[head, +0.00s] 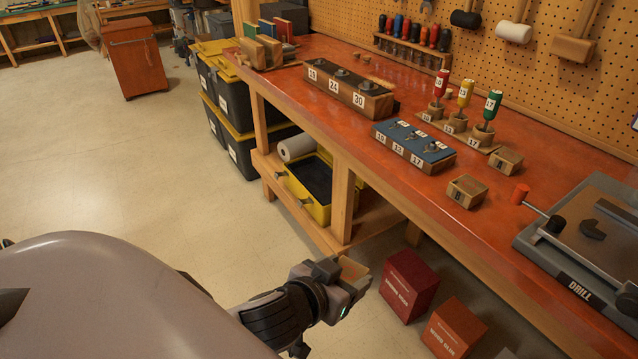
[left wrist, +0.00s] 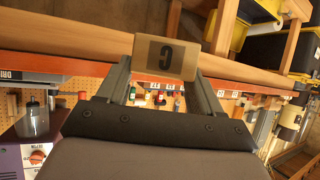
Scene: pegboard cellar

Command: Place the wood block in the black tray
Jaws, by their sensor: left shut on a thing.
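My left gripper (head: 345,283) is shut on a small wood block (head: 353,268). It holds the block in the air in front of the workbench, below the level of its top. In the left wrist view the wood block (left wrist: 180,57) sits between the two fingertips, its face marked with a dark letter that looks like an upside-down C. I cannot clearly make out a separate black tray; a long dark-topped holder (head: 345,85) with numbered labels stands on the bench. My right gripper is not in view.
Blocks marked A (head: 506,160) and B (head: 467,190) stand on the red bench top (head: 420,190). A blue-topped holder (head: 413,145) and a drill station (head: 590,250) are nearby. Red boxes (head: 408,285) stand on the floor below. The bench's front edge lies beyond my gripper.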

